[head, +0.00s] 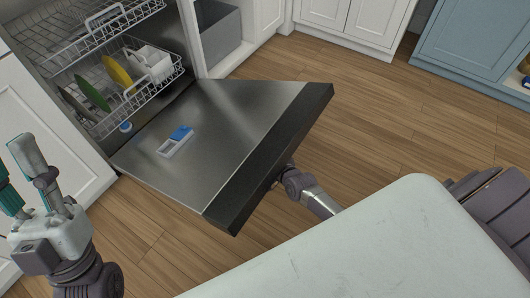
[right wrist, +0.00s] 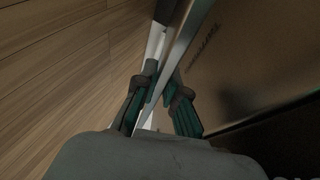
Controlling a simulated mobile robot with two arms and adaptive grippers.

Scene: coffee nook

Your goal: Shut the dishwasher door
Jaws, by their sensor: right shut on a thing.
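The dishwasher door (head: 225,125) hangs open and lowered in the head view, its steel inner face up and its dark outer edge (head: 270,155) toward me. The dishwasher (head: 60,50) stands open behind it at the upper left. In the right wrist view my right gripper (right wrist: 160,88) is shut on a thin edge of the door (right wrist: 183,50), one finger on each side. In the head view the door hides its fingers, and only my wrist shows below the dark edge. My left gripper (head: 18,172) is open and empty at the lower left, apart from the door.
Wire racks (head: 125,95) in the dishwasher hold green and yellow plates and a white basket. A detergent dispenser with a blue part (head: 180,133) sits on the door's inner face. White cabinets (head: 355,20) and a blue cabinet (head: 470,45) stand behind. Wooden floor (head: 400,110) is clear on the right.

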